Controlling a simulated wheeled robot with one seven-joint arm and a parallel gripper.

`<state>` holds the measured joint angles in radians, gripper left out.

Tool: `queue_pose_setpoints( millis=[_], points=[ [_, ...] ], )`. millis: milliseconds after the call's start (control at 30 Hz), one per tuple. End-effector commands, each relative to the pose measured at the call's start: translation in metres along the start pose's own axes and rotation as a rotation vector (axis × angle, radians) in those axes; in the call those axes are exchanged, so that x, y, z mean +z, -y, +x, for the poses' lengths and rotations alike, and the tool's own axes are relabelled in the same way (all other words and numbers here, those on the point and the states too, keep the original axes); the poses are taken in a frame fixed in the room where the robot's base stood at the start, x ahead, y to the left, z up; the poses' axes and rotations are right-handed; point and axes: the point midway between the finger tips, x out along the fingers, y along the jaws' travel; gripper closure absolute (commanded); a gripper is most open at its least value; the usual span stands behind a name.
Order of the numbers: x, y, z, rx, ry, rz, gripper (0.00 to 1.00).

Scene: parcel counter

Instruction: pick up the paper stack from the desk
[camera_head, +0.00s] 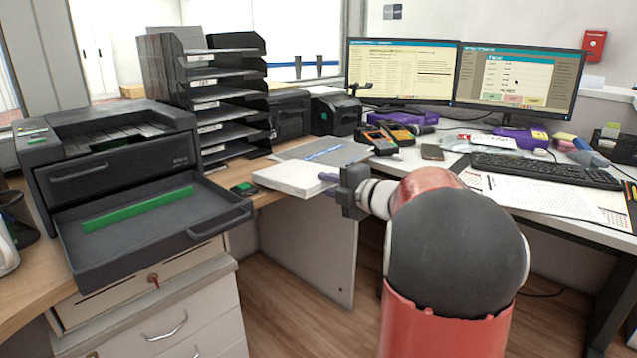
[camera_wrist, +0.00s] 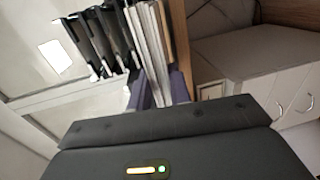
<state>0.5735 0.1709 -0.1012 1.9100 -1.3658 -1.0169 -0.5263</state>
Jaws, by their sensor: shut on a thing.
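The white paper stack (camera_head: 292,178) is at the front edge of the desk (camera_head: 268,205), between the printer and the monitors. It lies about flat and its near edge reaches out toward my gripper (camera_head: 329,181). My gripper is shut on this near edge, with one finger above and one below. In the wrist view, the pale layered stack (camera_wrist: 150,42) runs between the two purple-grey fingers of my gripper (camera_wrist: 160,88). I cannot tell whether the stack still touches the desk.
A printer with an open drawer (camera_head: 150,220) stands at the left. A black tray tower (camera_head: 215,100) rises behind it. A grey mat or sheet (camera_head: 325,152) lies behind the stack. Handheld devices (camera_head: 390,137), a keyboard (camera_head: 540,168) and monitors (camera_head: 402,70) fill the right side.

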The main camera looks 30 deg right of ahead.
Motion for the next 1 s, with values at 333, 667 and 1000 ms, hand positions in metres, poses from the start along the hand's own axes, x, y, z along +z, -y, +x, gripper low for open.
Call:
queue_pose_setpoints(
  millis=[333,667,1000],
  points=[
    [0.000,0.000,-0.041,0.003,0.002,-0.002,1.00],
    [0.000,0.001,-0.079,0.004,0.002,-0.002,1.00],
    [0.000,0.002,-0.116,0.003,0.001,-0.002,1.00]
  ],
)
